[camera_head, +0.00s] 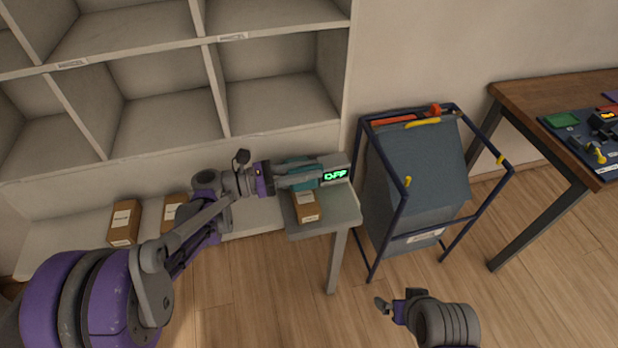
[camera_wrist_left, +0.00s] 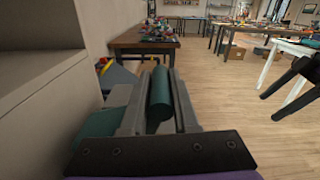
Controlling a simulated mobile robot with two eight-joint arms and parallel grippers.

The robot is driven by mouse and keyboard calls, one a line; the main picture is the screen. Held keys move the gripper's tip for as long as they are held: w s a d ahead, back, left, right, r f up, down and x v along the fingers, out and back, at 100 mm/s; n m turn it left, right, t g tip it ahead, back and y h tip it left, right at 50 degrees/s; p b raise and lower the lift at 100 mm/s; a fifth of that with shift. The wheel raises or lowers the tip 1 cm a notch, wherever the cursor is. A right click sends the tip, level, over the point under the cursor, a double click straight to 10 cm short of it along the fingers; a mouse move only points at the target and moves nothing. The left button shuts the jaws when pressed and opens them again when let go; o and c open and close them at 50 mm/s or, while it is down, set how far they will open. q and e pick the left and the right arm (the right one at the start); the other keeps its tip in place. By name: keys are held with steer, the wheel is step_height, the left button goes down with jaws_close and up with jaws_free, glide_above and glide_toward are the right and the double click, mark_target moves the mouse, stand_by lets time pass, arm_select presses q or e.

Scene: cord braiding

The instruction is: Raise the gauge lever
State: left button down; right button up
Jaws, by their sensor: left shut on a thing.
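The gauge's display (camera_head: 335,175) glows green and seems to read "OFF" at the right end of a small grey stand (camera_head: 345,212). My left gripper (camera_head: 318,172) reaches over the stand from the left. In the left wrist view it is shut on a teal cylinder (camera_wrist_left: 160,97), which looks like the lever's grip, lying lengthwise between the fingers. The teal gauge body (camera_wrist_left: 97,128) shows beside the fingers there. The lever's joint is hidden by the fingers. My right gripper (camera_head: 383,303) is small at the bottom of the head view; its opening is unclear.
A cardboard box (camera_head: 305,206) sits on the stand just below my left gripper. More boxes (camera_head: 125,222) stand on the low shelf at left. A blue-framed bin cart (camera_head: 420,180) stands close right of the stand. A wooden table (camera_head: 535,98) is farther right.

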arm_select(q)
steer(key=w+r+n, duration=0.1)
steer(key=w+a+r+n, duration=0.1)
steer(key=w+n, duration=0.1)
steer(key=shift+w+r, duration=0.2)
steer(key=shift+w, duration=0.1)
steer(key=shift+w+a+r, duration=0.15)
steer(key=shift+w, duration=0.2)
steer(key=shift+w+a+r, duration=0.15)
steer(key=shift+w, duration=0.2)
steer(key=c, duration=0.7)
jaws_free()
steer(key=shift+w, duration=0.1)
steer(key=v, duration=1.1)
steer(key=shift+d, duration=0.1)
